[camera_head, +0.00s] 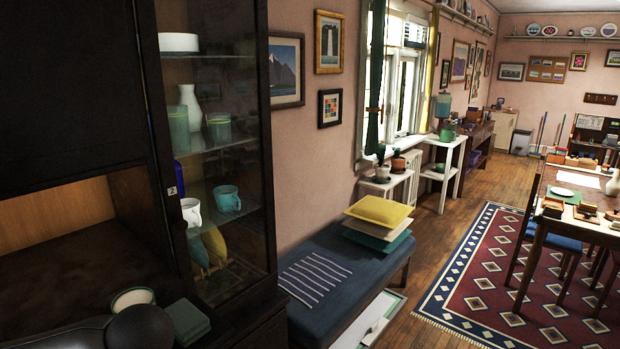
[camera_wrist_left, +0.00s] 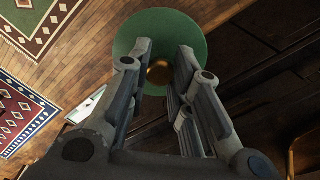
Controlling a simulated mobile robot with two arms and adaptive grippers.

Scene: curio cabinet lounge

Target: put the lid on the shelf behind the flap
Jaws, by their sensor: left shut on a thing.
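In the left wrist view my left gripper (camera_wrist_left: 158,78) is shut on a green round lid (camera_wrist_left: 152,22), with its fingers at the brown knob (camera_wrist_left: 159,71) in the lid's middle. The wooden floor and a dark wood edge lie beyond the lid. In the head view part of my arm crosses the bottom left; the fingertips and the lid cannot be made out there. At left is an open dark cabinet compartment (camera_head: 55,213) with a light wood back. A dark panel (camera_head: 70,85) is above it; I cannot tell whether it is the flap. My right gripper is not in view.
A white bowl with a green rim (camera_head: 133,298) and a green stack (camera_head: 187,321) are by the compartment's front. A glass-fronted case (camera_head: 215,150) with cups and vases stands to its right.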

